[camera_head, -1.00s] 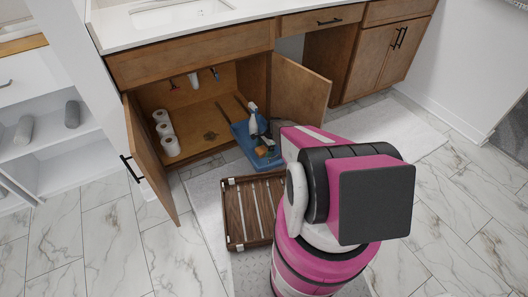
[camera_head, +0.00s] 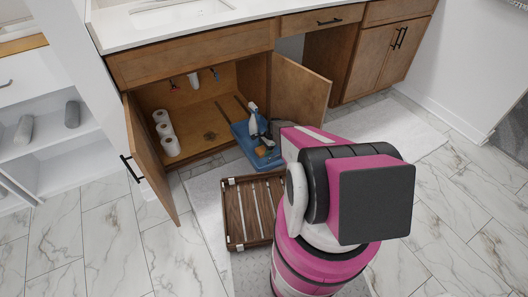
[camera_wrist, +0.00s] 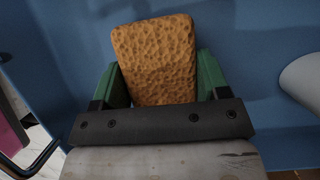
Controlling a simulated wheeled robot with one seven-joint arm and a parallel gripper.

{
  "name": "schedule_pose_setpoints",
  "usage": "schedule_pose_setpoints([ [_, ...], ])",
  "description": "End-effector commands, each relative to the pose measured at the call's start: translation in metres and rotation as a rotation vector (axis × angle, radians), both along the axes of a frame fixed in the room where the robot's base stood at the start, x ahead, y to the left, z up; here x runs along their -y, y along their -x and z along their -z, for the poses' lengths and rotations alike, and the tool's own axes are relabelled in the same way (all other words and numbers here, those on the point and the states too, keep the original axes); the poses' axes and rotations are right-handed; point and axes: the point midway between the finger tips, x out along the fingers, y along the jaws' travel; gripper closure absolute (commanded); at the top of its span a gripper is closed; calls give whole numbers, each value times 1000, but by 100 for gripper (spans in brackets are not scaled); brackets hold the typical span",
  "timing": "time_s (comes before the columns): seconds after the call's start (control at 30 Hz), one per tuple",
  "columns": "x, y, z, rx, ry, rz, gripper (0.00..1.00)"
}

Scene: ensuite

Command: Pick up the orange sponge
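The orange sponge (camera_wrist: 155,60) fills the space between the two green fingers of my gripper (camera_wrist: 162,85) in the wrist view. The fingers lie against its left and right sides, and its lower end is hidden behind the dark gripper body. Blue surfaces of the caddy lie behind and around it. In the head view, the small sponge (camera_head: 261,151) shows in the blue caddy (camera_head: 247,154) at the front of the open cabinet. My arm hides most of the gripper there.
A white spray bottle (camera_head: 253,121) stands in the caddy. Several white rolls (camera_head: 170,146) stand inside the cabinet at left. Its left door (camera_head: 150,165) and right door (camera_head: 300,92) are open. A wooden slatted crate (camera_head: 250,210) lies on the floor in front, beside my arm.

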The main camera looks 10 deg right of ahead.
Motion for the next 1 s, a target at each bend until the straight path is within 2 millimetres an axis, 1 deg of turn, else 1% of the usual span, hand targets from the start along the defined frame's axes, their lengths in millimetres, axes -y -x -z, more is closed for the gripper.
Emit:
schedule_pose_setpoints([
  [0.03, 0, 0, 0, 0, 0, 0, 54],
  [0.07, 0, 0, 0, 0, 0, 0, 58],
  [0.27, 0, 0, -1, 0, 0, 0, 58],
  [0.43, 0, 0, -7, 1, 0, 0, 58],
  [0.57, 0, 1, -24, 2, 0, 1, 58],
  [0.7, 0, 2, -51, 2, 0, -1, 58],
  [0.8, -22, 16, -63, 0, 0, -3, 58],
  [1.0, -59, 38, -89, 0, 0, -3, 58],
])
